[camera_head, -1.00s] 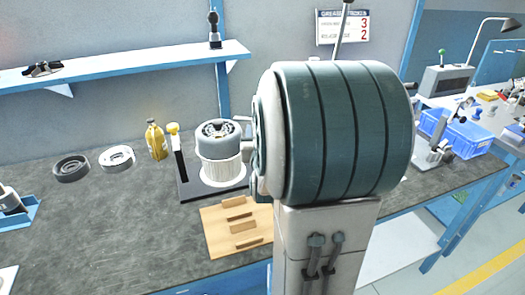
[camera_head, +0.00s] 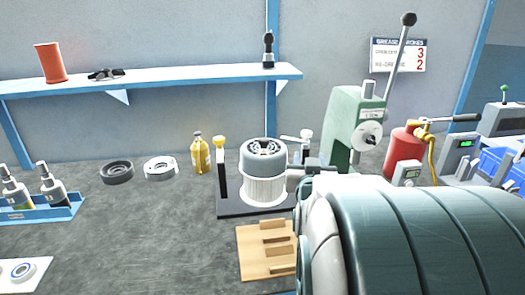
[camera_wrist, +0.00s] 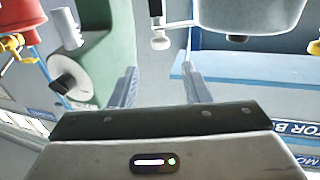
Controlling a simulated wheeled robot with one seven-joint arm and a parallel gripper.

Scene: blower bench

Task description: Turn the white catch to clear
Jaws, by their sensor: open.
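The white catch (camera_head: 306,134) is a pale knob on a dark post at the right of the blower motor, with a white lever reaching toward the motor. The blower motor (camera_head: 264,160) has a grey top and a white ribbed lower part and stands on a black base (camera_head: 228,206). In the wrist view, which looks upside down, the white catch (camera_wrist: 160,43) shows beyond my fingertips, beside the motor (camera_wrist: 250,15). My gripper (camera_wrist: 160,84) is open, with nothing between its fingers, apart from the catch. In the head view my arm hides most of it.
A yellow-knobbed post (camera_head: 220,142) stands left of the motor. A green press (camera_head: 352,122) and red canister (camera_head: 403,146) stand close on the right. A wooden block board (camera_head: 250,262) lies in front.

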